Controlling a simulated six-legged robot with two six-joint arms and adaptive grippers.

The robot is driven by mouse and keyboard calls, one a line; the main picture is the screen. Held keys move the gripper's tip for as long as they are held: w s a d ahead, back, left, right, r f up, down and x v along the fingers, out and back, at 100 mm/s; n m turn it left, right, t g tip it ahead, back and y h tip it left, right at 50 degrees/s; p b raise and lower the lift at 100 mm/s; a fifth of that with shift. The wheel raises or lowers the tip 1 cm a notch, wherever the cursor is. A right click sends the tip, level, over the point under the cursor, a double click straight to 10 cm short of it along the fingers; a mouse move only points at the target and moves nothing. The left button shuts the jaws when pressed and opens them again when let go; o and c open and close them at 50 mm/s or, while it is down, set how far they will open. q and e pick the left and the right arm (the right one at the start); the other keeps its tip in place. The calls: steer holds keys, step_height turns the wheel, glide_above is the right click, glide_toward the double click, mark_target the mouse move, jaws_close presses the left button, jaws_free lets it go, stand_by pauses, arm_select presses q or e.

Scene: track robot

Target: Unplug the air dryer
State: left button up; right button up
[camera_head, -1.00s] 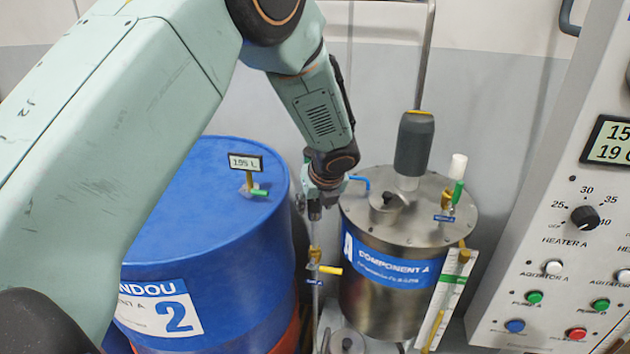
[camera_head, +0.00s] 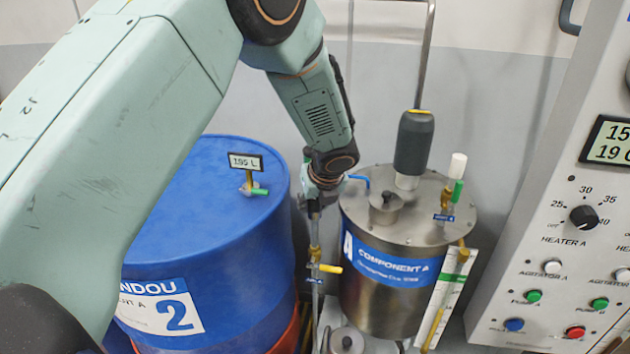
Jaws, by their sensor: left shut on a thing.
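My left gripper (camera_head: 313,207) hangs below my left wrist, in the gap between the blue drum and the steel tank. It is shut at the top of a thin grey vertical pipe (camera_head: 316,236). The fingers are small and partly hidden, so the exact grip is unclear. No part is clearly marked as the air dryer. A white-capped cylinder with a green lower part (camera_head: 458,166) stands on the tank's lid at the right, apart from my gripper. My right gripper is out of view.
The blue drum (camera_head: 225,215) stands left of the gripper. The steel tank (camera_head: 385,305), labelled COMPONENT A, stands right, with a grey motor (camera_head: 413,143) on its lid. A yellow valve handle (camera_head: 331,269) sticks out below the gripper. A control panel (camera_head: 545,250) borders the right.

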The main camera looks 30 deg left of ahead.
arm_select(q)
steer(key=shift+s+f, duration=0.3)
steer(key=shift+f, duration=0.1)
jaws_close()
steer(key=shift+w+a+r+p, duration=0.15)
steer(key=shift+w+r+p, duration=0.25)
steer(key=shift+r+p, duration=0.35)
steer(key=shift+w+r, duration=0.15)
steer(key=shift+r, duration=0.2)
steer(key=shift+r+p, duration=0.2)
steer(key=shift+p, duration=0.15)
steer(key=shift+r, duration=0.3)
steer(key=shift+a+r+p, duration=0.1)
steer(key=shift+a+p, duration=0.1)
steer(key=shift+p, duration=0.5)
steer(key=shift+d+r+p, duration=0.25)
steer(key=shift+r+p, duration=0.3)
steer(key=shift+r, duration=0.05)
steer(key=shift+a+r+p, duration=0.15)
steer(key=shift+r+p, duration=0.35)
steer(key=shift+p, duration=0.15)
